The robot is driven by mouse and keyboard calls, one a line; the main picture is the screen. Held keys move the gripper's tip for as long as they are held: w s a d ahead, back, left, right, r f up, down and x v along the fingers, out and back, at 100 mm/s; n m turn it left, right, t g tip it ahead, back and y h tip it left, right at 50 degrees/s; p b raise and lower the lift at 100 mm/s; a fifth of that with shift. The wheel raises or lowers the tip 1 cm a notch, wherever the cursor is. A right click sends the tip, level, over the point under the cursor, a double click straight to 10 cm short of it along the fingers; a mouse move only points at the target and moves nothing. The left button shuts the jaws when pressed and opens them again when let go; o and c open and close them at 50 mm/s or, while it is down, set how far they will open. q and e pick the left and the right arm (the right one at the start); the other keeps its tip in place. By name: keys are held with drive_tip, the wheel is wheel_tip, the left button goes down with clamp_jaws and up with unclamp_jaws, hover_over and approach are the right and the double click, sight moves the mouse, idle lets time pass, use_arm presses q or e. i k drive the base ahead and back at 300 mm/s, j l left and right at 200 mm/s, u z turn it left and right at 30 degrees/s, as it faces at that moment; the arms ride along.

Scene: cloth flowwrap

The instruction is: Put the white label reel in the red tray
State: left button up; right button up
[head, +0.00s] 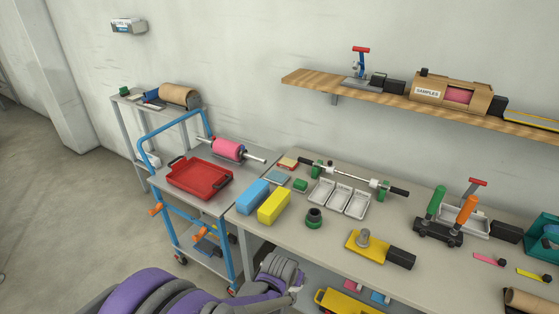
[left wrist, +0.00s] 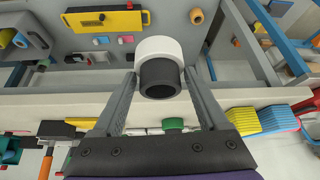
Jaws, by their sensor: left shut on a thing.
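The white label reel (left wrist: 160,48) is a white ring around a dark core, between the two fingers of my left gripper (left wrist: 160,76) in the left wrist view. The gripper is shut on it. In the head view purple and grey links of my left arm enter at the bottom; the fingers and the reel cannot be made out there. The red tray (head: 200,180) is shallow, has dark handles, looks empty and sits on the blue-framed cart's top at the left. My right gripper is not in view.
A pink roll on a spindle (head: 228,150) lies behind the tray. Blue (head: 253,196) and yellow (head: 274,206) stacks stand at the table's left end.

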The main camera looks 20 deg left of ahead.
sight(200, 179)
drive_tip(key=i+j+u, duration=0.1)
drive_tip(key=u, duration=0.4)
drive_tip(key=i+j+u, duration=0.1)
drive_tip(key=u, duration=0.4)
drive_tip(key=i+j+u, duration=0.15)
drive_tip(key=u, duration=0.3)
drive_tip(key=i+j+u, duration=0.1)
drive_tip(key=u, duration=0.4)
drive_tip(key=i+z, duration=0.3)
drive_tip(key=z, duration=0.15)
drive_tip(key=i+j+z, duration=0.15)
drive_tip(key=z, duration=0.25)
drive_tip(key=i+j, duration=0.05)
drive_tip(key=i, duration=0.05)
